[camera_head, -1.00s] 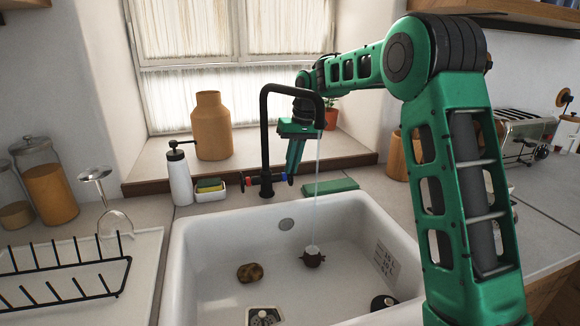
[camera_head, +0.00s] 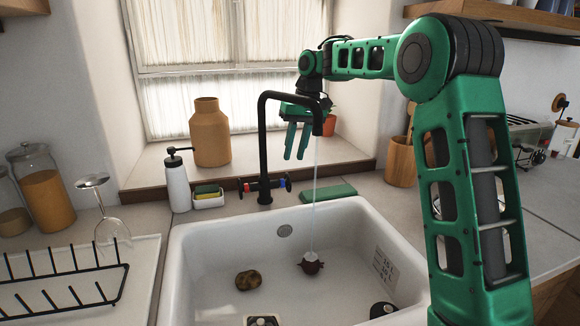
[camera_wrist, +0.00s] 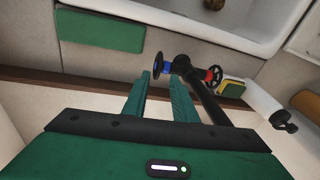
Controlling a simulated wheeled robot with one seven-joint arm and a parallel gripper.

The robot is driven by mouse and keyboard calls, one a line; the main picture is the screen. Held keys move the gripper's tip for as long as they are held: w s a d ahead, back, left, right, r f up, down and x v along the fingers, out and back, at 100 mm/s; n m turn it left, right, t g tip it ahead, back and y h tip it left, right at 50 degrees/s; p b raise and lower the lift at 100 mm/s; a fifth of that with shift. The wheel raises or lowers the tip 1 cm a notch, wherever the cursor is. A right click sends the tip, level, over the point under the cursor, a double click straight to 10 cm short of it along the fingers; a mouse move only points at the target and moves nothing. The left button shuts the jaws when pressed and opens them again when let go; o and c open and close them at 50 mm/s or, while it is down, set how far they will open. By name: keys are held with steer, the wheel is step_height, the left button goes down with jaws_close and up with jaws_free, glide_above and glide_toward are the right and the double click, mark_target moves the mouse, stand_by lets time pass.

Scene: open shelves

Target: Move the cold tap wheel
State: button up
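The black tap (camera_head: 264,140) stands behind the sink, with water running from its spout. Its cold wheel, marked blue (camera_head: 284,184), is on the right of the tap base; the red-marked hot wheel (camera_head: 243,187) is on the left. My gripper (camera_head: 295,158) points down behind the spout, above the cold wheel. Its two fingers are apart, with nothing between them, and they show in the wrist view (camera_wrist: 160,75). I see no contact with the wheel.
A white sink (camera_head: 190,250) holds a brown lump (camera_head: 248,280) and a dark reddish item (camera_head: 310,263) under the stream. A green block (camera_head: 328,192) lies right of the tap. A soap bottle (camera_head: 178,183) and sponge holder (camera_head: 208,199) stand left. A vase (camera_head: 209,135) is on the sill.

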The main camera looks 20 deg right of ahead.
steer(key=r, duration=0.3)
steer(key=shift+s+d+r, duration=0.15)
steer(key=shift+d+r, duration=0.15)
steer(key=m+g, duration=0.1)
steer(key=m, duration=0.1)
glide_toward(284, 183)
steer(key=f, duration=0.5)
steer(key=shift+w+d+f, duration=0.2)
steer(key=shift+w+f, duration=0.15)
steer(key=shift+w, duration=0.05)
jaws_close()
